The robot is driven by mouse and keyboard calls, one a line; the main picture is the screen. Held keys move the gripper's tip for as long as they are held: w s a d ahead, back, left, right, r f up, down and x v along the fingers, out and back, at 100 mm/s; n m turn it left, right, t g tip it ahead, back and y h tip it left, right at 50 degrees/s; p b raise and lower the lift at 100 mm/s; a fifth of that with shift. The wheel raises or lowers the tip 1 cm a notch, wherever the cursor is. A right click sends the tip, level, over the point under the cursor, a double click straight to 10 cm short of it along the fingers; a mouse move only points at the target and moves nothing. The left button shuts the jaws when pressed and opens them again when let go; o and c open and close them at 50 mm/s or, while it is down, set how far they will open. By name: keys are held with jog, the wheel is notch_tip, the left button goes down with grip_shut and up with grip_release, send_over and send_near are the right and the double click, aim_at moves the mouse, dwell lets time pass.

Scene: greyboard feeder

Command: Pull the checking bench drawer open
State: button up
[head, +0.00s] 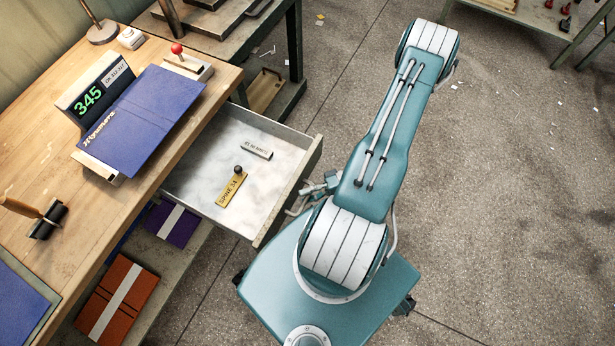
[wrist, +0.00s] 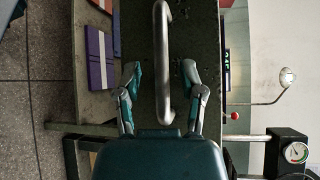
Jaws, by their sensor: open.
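The checking bench drawer (head: 195,175) stands pulled out from the wooden bench, and its pale inside shows. A brass tag marked "SPINE 34" (head: 231,190) with a dark knob and a small white labelled block (head: 257,149) lie in it. In the wrist view the dark drawer front (wrist: 205,30) carries a metal bar handle (wrist: 162,60). My gripper (wrist: 160,73) is open, one finger on each side of the handle in the picture; I see no contact. In the head view my gripper (head: 318,190) is at the drawer's front, partly hidden by my arm.
The bench top (head: 60,190) holds a blue book (head: 135,120), a green "345" display (head: 88,98), a red-knobbed lever (head: 178,52) and a roller (head: 47,220). Orange (head: 118,300) and purple (head: 178,223) books lie on the shelf below.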

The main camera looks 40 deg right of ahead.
jog(key=v, duration=1.2)
jog(key=shift+r, duration=0.1)
jog(key=w+a+r+n+g+h, duration=0.2)
jog(key=w+r+g+h, duration=0.3)
jog(key=r, duration=0.5)
jog(key=w+a+r+n+g+h, duration=0.2)
jog(key=w+r+n+g+h, duration=0.15)
jog(key=w+r, duration=0.5)
jog(key=s+a+r+t+h, duration=0.1)
jog(key=a+r+t+h, duration=0.2)
jog(key=a+r, duration=0.5)
jog(key=s+a+r+n+t+h, duration=0.1)
jog(key=s+a+r+t+h, duration=0.1)
jog(key=a+r, duration=0.6)
notch_tip(320, 180, up, 4)
jog(key=shift+a+f+t+h, duration=0.1)
jog(key=shift+a+t+h, duration=0.25)
jog(key=shift+t+h, duration=0.45)
